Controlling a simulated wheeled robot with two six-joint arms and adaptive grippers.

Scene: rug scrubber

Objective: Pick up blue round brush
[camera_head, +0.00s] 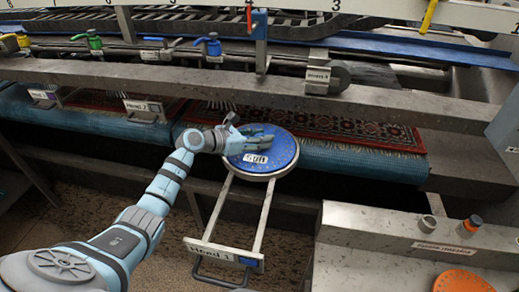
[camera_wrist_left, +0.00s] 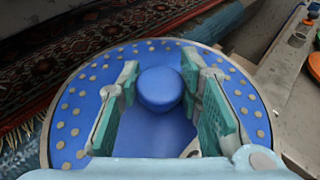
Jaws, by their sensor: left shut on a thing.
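The blue round brush (camera_head: 288,152) is a wide, flat blue disc with a pale label on its top. It sits at the end of a metal frame, against the edge of the patterned rug. My left gripper (camera_head: 256,138) reaches over the disc from the left. In the left wrist view the brush (camera_wrist_left: 75,118) shows a ring of pale dots and a raised round knob (camera_wrist_left: 160,90) in its middle. The green-padded fingers of the left gripper (camera_wrist_left: 160,76) stand on either side of the knob and are shut on it. My right gripper is not in view.
A pull-out metal frame with a handle (camera_head: 218,253) extends below the brush. A grey beam (camera_head: 225,85) crosses behind it, with green and blue valves (camera_head: 213,46) above. At lower right is a grey counter (camera_head: 375,240) with an orange disc (camera_head: 463,281).

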